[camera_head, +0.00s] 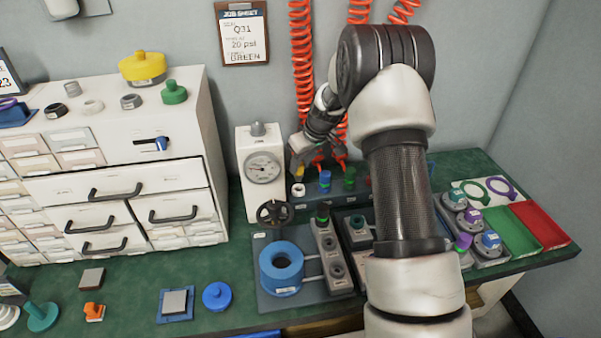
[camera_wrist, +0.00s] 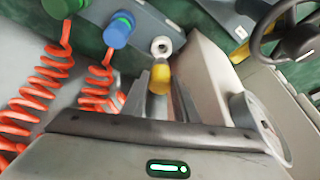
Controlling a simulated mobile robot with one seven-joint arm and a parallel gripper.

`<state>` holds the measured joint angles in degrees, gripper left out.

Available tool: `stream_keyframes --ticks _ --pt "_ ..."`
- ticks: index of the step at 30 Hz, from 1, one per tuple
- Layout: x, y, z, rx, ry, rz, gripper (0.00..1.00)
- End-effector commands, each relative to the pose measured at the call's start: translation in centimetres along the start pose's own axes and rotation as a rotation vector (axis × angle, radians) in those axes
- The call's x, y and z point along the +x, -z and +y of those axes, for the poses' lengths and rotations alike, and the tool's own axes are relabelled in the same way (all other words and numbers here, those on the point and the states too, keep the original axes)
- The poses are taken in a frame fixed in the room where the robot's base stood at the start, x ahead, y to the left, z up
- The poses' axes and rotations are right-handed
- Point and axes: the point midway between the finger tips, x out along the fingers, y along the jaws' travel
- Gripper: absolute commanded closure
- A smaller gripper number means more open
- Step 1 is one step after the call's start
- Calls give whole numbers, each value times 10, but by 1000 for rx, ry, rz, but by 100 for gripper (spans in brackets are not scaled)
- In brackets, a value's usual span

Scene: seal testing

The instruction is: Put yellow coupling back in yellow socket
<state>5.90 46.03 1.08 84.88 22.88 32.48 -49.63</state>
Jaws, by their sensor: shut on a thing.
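The yellow coupling (camera_wrist: 160,78) is held between the two fingers of my gripper (camera_wrist: 158,92) in the wrist view. Its yellow also shows small below my gripper (camera_head: 302,160) in the head view, where the coupling (camera_head: 299,173) is near the wall. A pale, ring-shaped open socket (camera_wrist: 161,46) lies just beyond the coupling, at the end of a grey rail. This socket also shows in the head view (camera_head: 298,189), just below the coupling. A small gap shows between coupling and socket; I cannot tell its depth. No yellow marking on the socket is clear.
Blue (camera_wrist: 119,30) and green (camera_wrist: 62,7) couplings with orange coiled hoses sit along the rail beside the socket. The white gauge box (camera_head: 260,150) stands close to my gripper. A black handwheel (camera_head: 275,213) and blue ring (camera_head: 282,267) are nearer.

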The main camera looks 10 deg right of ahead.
Motion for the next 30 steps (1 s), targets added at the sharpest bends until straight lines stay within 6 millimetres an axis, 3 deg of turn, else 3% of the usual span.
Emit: stream_keyframes --ticks 1,7,11,17,24,30 --pt "-14 6 0 -1 -1 3 97" --pt "-39 16 3 4 -2 1 97" --pt "-48 13 27 36 -15 1 97" --pt "-57 -10 109 140 -59 5 97" --pt "-75 -62 214 277 -117 8 97" --pt "-89 -104 273 360 -154 9 97"
